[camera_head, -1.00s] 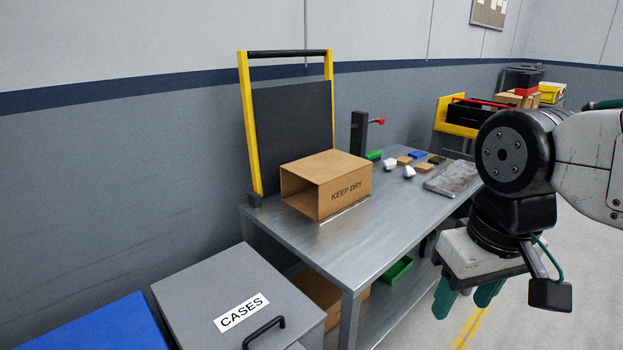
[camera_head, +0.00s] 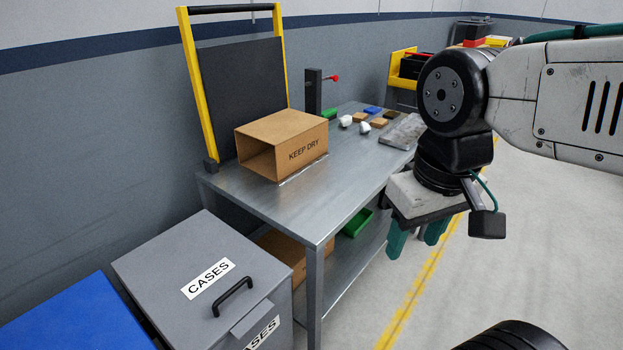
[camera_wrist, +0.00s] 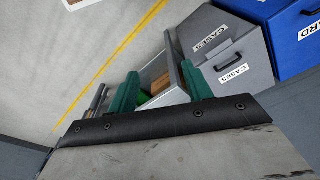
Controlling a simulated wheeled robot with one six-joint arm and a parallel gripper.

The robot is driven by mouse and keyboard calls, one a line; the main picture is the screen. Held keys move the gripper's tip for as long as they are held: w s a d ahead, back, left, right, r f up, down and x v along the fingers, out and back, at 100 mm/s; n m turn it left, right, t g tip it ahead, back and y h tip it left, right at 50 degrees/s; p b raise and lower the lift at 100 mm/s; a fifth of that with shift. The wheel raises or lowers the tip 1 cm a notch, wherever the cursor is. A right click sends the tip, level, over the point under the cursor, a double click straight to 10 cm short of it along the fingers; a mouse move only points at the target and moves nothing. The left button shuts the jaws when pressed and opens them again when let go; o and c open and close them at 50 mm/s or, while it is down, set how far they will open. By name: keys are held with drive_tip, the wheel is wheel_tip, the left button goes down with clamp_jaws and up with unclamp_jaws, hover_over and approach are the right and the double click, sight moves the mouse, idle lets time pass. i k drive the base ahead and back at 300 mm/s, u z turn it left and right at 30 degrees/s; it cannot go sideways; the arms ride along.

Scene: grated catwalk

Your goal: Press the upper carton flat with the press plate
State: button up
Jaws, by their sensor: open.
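The upper carton (camera_head: 285,143), brown and marked KEEP DRY, stands uncrushed on the metal table (camera_head: 268,201), its open end facing left. The press plate (camera_head: 243,80) is a dark panel between yellow side bars, with a black handle bar (camera_head: 232,9) across the top. It stands raised, close behind the carton. My gripper (camera_head: 415,243) is open and empty, pointing down off the table's right front side. Its teal fingers also show in the wrist view (camera_wrist: 160,84), with the table's edge beyond them. A lower carton (camera_head: 281,252) sits on the shelf, partly hidden.
A grey CASES bin (camera_head: 187,265) and a blue bin (camera_head: 75,318) stand left of the table. A post with a red knob (camera_head: 314,92), small blocks and a grey slab (camera_head: 402,131) occupy the table's far end. The floor (camera_head: 470,270) right of the table is clear.

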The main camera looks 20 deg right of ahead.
sight(244, 83)
drive_tip(key=k, duration=0.6)
drive_tip(key=z, duration=0.65)
drive_tip(key=i, duration=1.5)
drive_tip(key=u, duration=0.5)
